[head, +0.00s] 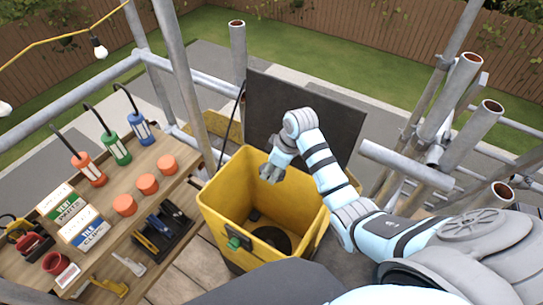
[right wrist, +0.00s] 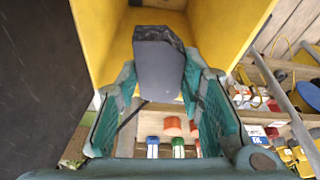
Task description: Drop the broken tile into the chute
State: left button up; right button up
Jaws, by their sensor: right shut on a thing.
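The chute (head: 214,222) is a yellow open-topped box in the middle of the head view, with a dark round shape at its bottom. My right gripper (head: 268,174) is over its opening, near the back rim. In the right wrist view the gripper (right wrist: 160,88) is shut on the broken tile (right wrist: 158,68), a dark grey slab with a rough, jagged top edge. The chute's yellow walls (right wrist: 98,38) rise around and beyond the tile. In the head view I cannot make out the tile. My left gripper is not in view.
A dark panel (head: 292,108) stands upright behind the chute. A wooden bench (head: 110,238) at the left carries orange cups, coloured hooked tools and boxes. Scaffold tubes (head: 470,130) crowd the right, and a tube post (head: 182,80) stands left of the chute.

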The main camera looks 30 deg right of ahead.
aim_at(282, 176)
jog(key=x, duration=0.5)
jog(key=shift+s+d+f, duration=0.2)
jog(key=shift+s+d, duration=0.1)
jog(key=shift+s, duration=0.1)
jog(key=o, duration=1.4)
jog(key=shift+c, duration=0.2)
jog(key=v, duration=1.2)
jog(key=shift+a, duration=0.1)
